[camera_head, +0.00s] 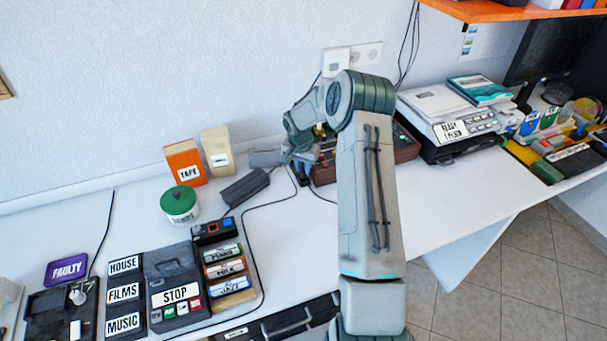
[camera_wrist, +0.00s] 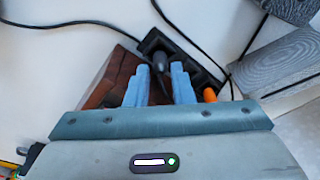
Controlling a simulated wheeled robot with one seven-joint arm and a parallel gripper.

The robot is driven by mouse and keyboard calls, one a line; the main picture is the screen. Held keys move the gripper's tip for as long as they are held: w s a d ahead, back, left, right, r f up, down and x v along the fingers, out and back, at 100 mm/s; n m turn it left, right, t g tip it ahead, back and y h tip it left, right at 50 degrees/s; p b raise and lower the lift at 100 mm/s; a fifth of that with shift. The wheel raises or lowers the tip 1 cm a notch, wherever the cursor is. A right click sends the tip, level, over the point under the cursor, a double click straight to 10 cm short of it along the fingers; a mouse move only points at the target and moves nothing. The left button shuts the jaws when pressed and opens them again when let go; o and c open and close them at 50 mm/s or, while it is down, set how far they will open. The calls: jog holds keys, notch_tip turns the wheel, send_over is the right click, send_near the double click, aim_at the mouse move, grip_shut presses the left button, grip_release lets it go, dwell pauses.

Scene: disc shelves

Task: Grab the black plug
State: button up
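The black plug (camera_wrist: 160,62) stands in a black power strip (camera_wrist: 204,77) in the wrist view, with a dark cable running from the strip area to the upper left. My gripper (camera_wrist: 161,69) is open, with its two blue-grey fingers on either side of the plug and visible gaps between. I cannot tell how far down the fingers reach. An orange plug (camera_wrist: 209,95) is in the same strip, right of the fingers. In the head view my gripper (camera_head: 299,158) is low over the desk near the wall, and it hides the black plug.
A red-brown box (camera_wrist: 112,80) lies beside the strip, partly under my gripper. Grey blocks (camera_wrist: 278,55) are on the strip's other side. In the head view, an orange tape box (camera_head: 184,163) and a green-lidded tin (camera_head: 179,204) stand left of my gripper. Loose cables cross the desk.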

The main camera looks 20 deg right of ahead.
jog(key=shift+w+d+f, duration=0.1)
jog(key=shift+f, duration=0.6)
jog(key=shift+c, duration=0.3)
grip_shut()
jog(key=shift+r, duration=0.1)
